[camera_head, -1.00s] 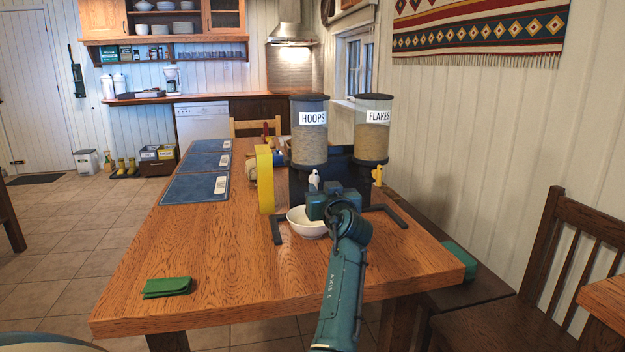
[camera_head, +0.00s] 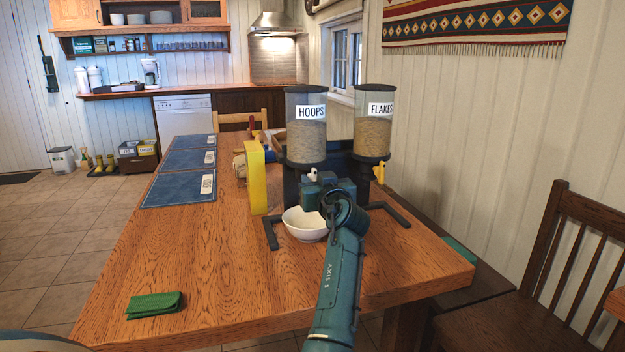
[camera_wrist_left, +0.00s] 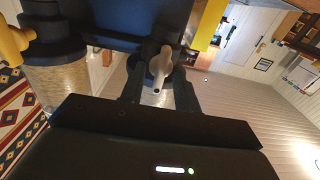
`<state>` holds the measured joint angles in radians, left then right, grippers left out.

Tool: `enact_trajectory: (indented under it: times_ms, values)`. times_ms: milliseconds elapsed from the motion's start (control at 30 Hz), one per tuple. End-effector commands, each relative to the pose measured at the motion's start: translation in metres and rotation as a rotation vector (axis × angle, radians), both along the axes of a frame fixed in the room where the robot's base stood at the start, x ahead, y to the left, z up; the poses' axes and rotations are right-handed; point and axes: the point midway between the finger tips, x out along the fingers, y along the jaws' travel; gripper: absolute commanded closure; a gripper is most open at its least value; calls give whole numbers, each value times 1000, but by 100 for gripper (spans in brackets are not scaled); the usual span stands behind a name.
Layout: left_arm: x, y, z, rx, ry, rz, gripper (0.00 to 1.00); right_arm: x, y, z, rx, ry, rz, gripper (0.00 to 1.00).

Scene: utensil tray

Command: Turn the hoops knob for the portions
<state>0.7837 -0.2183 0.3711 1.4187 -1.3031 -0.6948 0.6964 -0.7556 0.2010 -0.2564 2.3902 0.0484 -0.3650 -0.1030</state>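The HOOPS dispenser (camera_head: 306,140) stands on a black frame on the table, beside the FLAKES dispenser (camera_head: 373,135). A sliver of the white hoops knob (camera_head: 312,174) shows above my left gripper (camera_head: 321,187). In the left wrist view the hoops knob (camera_wrist_left: 160,66) lies between the two fingers of my left gripper (camera_wrist_left: 158,88). The fingers are apart, one on each side of the knob; I see no clear grip on it. The flakes knob (camera_head: 379,173) is yellow. A white bowl (camera_head: 303,225) sits below the hoops outlet, partly hidden by my arm. My right gripper is out of view.
A yellow box (camera_head: 257,178) stands upright just left of the dispensers. Blue placemats (camera_head: 179,190) lie along the table's left side. A folded green cloth (camera_head: 154,305) lies near the front left edge. The table's front left is mostly clear.

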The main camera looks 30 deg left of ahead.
Motion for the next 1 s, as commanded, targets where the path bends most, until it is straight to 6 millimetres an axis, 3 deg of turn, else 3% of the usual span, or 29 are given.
enact_trajectory:
  times_ms: [367,700,1000]
  values:
    - [0,-1,0,0,0,0,69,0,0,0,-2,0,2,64]
    - [0,-1,0,0,0,-1,96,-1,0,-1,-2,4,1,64]
    - [1,-1,1,27,30,-1,96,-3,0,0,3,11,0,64]
